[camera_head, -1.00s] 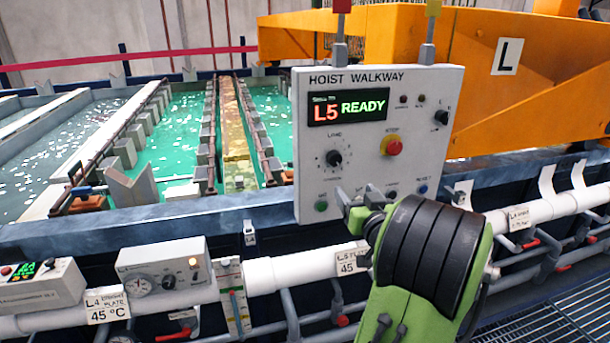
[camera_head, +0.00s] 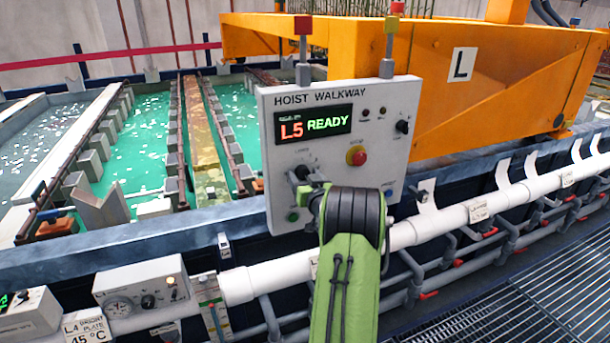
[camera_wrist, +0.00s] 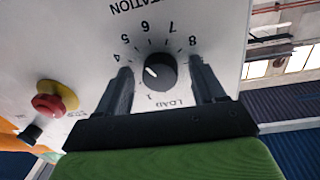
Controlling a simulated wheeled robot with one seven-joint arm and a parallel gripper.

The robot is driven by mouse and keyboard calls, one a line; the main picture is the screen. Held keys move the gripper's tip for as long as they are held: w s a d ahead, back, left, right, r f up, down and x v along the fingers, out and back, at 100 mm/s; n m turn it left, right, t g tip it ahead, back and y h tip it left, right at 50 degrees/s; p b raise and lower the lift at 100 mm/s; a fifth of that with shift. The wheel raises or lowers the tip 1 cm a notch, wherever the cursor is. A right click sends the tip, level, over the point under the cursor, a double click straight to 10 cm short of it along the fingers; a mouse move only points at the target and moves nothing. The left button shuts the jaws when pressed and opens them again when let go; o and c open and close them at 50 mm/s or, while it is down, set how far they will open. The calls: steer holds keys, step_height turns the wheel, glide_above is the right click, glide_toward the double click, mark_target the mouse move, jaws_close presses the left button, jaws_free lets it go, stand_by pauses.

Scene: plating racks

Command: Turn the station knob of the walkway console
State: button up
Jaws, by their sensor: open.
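The walkway console (camera_head: 385,115) is a pale upright panel headed HOIST WALKWAY, with its display (camera_head: 313,125) reading L5 READY. The station knob (camera_head: 301,173) is black and round, on the panel's lower left. In the wrist view the knob (camera_wrist: 158,75) sits in a numbered dial with LOAD and STATION lettering upside down; its white mark points left. My gripper (camera_wrist: 160,67) is open, one finger on each side of the knob, with gaps visible. I cannot tell how deep the fingers reach. In the head view my arm hides most of my gripper (camera_head: 314,192).
A red button on a yellow collar (camera_head: 356,156) and a small black switch (camera_head: 402,127) are on the same panel. A white pipe (camera_head: 440,224) runs below it. Green tanks (camera_head: 140,130) lie behind, and an orange hoist frame (camera_head: 500,90) stands at the right.

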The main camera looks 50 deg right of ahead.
steer(key=c, duration=1.1)
steer(key=shift+o, duration=0.2)
steer(key=n+b, duration=0.1)
steer(key=b, duration=0.3)
steer(key=n+b, duration=0.1)
steer(key=b, duration=0.3)
steer(key=shift+f+n, duration=0.4)
steer(key=n+b, duration=0.1)
steer(key=b, duration=0.3)
steer(key=shift+r+n, duration=0.1)
steer(key=shift+n, duration=0.3)
steer(key=shift+s+r+n+b, duration=0.15)
steer(key=shift+n+b, duration=0.55)
steer(key=shift+b, duration=0.5)
steer(key=shift+d+r, duration=0.1)
steer(key=o, duration=1.1)
steer(key=shift+c, duration=0.2)
